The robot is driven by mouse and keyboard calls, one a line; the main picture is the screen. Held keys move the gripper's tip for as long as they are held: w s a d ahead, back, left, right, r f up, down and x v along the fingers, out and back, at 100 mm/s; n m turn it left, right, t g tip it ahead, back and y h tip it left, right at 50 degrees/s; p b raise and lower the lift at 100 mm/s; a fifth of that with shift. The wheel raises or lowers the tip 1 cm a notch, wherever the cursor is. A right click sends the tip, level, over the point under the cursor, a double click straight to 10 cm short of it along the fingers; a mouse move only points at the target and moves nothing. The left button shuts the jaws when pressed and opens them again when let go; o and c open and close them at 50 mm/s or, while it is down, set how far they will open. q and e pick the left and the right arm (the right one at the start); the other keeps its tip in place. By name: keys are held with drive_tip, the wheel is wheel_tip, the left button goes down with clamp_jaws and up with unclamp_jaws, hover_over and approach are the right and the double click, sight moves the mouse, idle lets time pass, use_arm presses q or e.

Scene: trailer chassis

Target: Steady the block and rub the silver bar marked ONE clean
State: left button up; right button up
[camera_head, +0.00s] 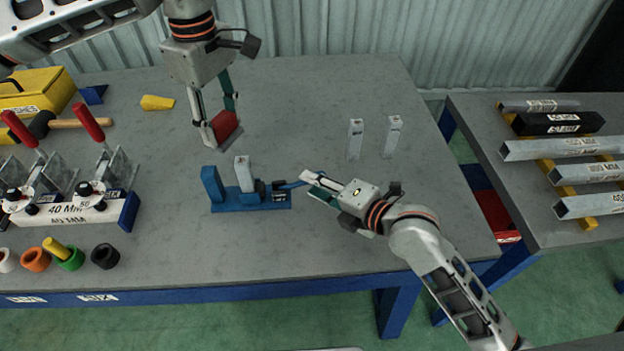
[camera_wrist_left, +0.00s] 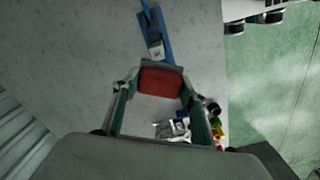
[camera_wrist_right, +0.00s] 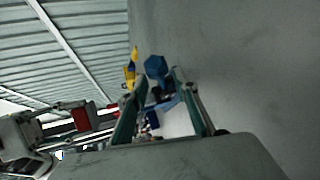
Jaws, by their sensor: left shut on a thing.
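The blue block (camera_head: 225,205), a clamp-like fixture, stands on the table with an upright silver bar (camera_head: 243,174) in it. It also shows in the left wrist view (camera_wrist_left: 167,38) and the right wrist view (camera_wrist_right: 156,66). My left gripper (camera_head: 222,122) is shut on a red pad (camera_head: 225,126), above the table behind the fixture. The pad fills the space between its fingertips in the left wrist view (camera_wrist_left: 160,81). Contact cannot be told. The bar's marking is too small to read.
Two more silver bars (camera_head: 355,140) (camera_head: 393,137) stand upright at the right. Red-handled clamps (camera_head: 90,122), coloured rings (camera_head: 70,258) and a yellow toolbox (camera_head: 38,90) are at the left. A side table (camera_head: 490,180) holds metal bars. The table's middle is mostly clear.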

drive_tip(key=shift+x, duration=1.65)
clamp_jaws()
